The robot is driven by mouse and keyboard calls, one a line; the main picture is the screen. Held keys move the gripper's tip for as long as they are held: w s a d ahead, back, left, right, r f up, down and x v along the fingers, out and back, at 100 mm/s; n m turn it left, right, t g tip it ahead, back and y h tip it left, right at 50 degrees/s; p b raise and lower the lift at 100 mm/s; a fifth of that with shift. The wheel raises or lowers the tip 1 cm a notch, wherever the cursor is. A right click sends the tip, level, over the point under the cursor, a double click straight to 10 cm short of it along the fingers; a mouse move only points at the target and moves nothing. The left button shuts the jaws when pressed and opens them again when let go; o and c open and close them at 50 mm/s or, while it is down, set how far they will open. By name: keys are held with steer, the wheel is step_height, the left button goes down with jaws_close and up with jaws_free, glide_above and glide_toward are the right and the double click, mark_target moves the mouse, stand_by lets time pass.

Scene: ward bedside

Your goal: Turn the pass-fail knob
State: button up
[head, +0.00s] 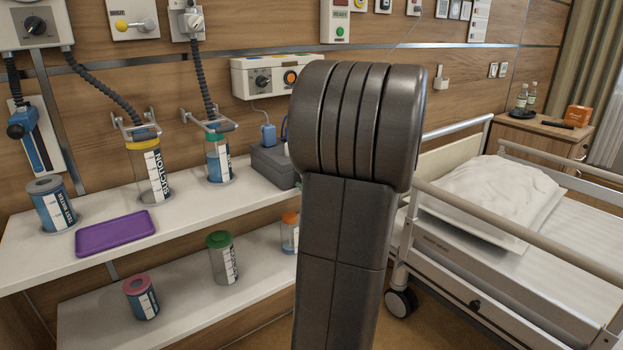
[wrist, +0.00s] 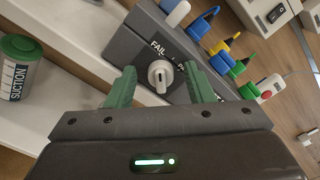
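The pass-fail knob (wrist: 160,75) is a small light grey knob on the face of a dark grey box (wrist: 140,38) in the wrist view. The word FAIL (wrist: 161,49) is printed beside it, and a second label starting with P is partly hidden by a finger. A dark line marks the knob's face. My gripper (wrist: 159,68) is open, with one green finger on each side of the knob and visible gaps to it. In the head view the box (head: 268,166) stands on the upper shelf; my arm hides its right part and the knob.
Coloured plugs (wrist: 216,47) stick out of the box close to the right finger. A green-lidded suction jar (wrist: 17,70) stands at left. The upper shelf (head: 190,225) holds more jars and a purple tray (head: 115,232). A bed (head: 500,265) stands at right.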

steer(key=p+v, duration=0.1)
steer(key=v, duration=1.2)
steer(key=shift+s+d+p, duration=0.25)
steer(key=shift+s+p, duration=0.05)
steer(key=shift+s, duration=0.05)
steer(key=b+x, duration=0.1)
steer(key=x, duration=1.3)
steer(key=shift+s, duration=0.1)
